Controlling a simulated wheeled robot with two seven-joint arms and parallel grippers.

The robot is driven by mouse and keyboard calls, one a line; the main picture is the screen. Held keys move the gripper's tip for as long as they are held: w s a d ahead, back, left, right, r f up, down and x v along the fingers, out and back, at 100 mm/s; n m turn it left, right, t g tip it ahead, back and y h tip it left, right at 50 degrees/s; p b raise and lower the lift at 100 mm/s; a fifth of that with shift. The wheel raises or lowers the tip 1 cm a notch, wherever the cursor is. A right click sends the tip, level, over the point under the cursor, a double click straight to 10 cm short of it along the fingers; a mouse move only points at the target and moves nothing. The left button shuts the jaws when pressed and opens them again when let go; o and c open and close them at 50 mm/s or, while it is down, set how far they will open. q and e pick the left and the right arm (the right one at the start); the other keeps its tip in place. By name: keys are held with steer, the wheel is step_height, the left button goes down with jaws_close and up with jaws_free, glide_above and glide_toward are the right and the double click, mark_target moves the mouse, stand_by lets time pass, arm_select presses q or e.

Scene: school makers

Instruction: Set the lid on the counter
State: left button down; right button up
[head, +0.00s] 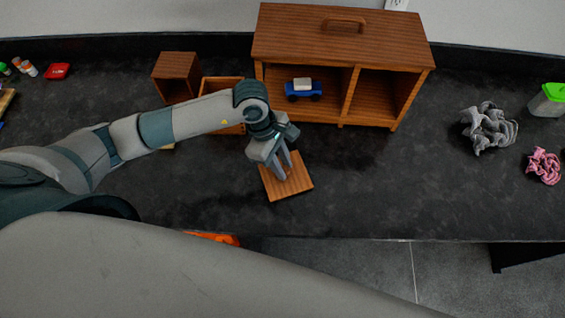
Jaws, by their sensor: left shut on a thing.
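The lid looks to be the small square wooden board (296,188) with striped grain, at the front middle of the dark counter (390,190). My left gripper (286,176) is over it, fingers pointing down and shut on it. The fingers cover part of the board, so its handle, if any, is hidden. I cannot tell whether the board touches the counter or hangs just above it. My right gripper is not in the head view.
A wooden cabinet (346,108) with two compartments stands behind, a blue toy car (303,90) in its left one. A wooden box (176,77) and an open wooden box (219,84) stand left of it. Grey (488,128) and pink (544,165) tangles lie right. The front right counter is clear.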

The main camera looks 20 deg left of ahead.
arm_select(q)
steer(key=shift+f, duration=0.15)
steer(key=c, duration=1.5)
jaws_free()
steer(key=shift+r, duration=0.25)
steer(key=shift+a+r, duration=0.1)
steer(key=shift+b+v, duration=2.2)
steer(key=shift+v, duration=3.65)
